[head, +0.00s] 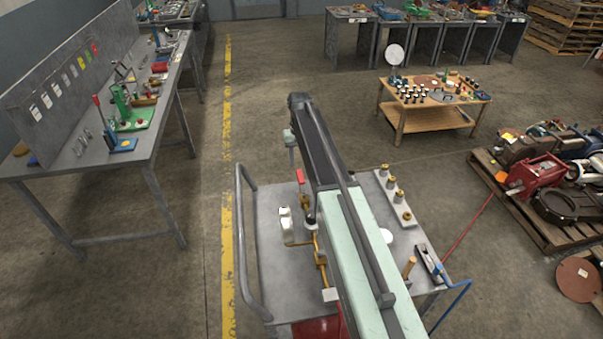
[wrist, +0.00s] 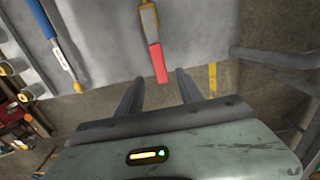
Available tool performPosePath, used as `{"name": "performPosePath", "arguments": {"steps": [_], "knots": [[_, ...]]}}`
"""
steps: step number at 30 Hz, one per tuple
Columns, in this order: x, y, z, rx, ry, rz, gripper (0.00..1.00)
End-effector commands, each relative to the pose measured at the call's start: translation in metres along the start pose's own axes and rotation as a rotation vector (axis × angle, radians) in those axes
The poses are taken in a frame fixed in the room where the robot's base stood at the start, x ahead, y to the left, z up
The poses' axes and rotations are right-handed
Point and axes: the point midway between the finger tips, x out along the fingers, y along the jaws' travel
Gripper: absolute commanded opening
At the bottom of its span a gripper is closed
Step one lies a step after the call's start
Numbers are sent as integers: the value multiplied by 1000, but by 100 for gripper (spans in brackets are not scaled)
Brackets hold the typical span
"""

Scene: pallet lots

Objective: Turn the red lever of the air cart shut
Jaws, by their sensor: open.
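The red lever (wrist: 158,62) shows in the wrist view just beyond the gap between my fingers, with a tan and grey part behind it. In the head view the red lever (head: 300,175) stands near the far edge of the grey air cart (head: 268,205), just left of my arm. My gripper (wrist: 159,90) is open, its two dark fingers spread on either side of the lever's line. I cannot tell whether either finger touches it. In the head view my gripper is mostly hidden at the arm's far end.
The cart carries brass fittings (head: 384,171) on a strip, white round parts (head: 286,222) and brass piping (head: 322,262). A bent cart handle (head: 240,250) rises at left. A workbench (head: 75,185) stands left, a wooden table (head: 440,115) right.

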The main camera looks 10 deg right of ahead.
Motion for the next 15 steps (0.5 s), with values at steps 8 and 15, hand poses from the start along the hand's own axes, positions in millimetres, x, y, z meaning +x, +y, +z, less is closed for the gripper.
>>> {"name": "performPosePath", "arguments": {"steps": [8, 15], "knots": [[56, 1, 0, 1, 0, 0, 44], [69, 1, 0, 1, 0, 0, 44]]}}
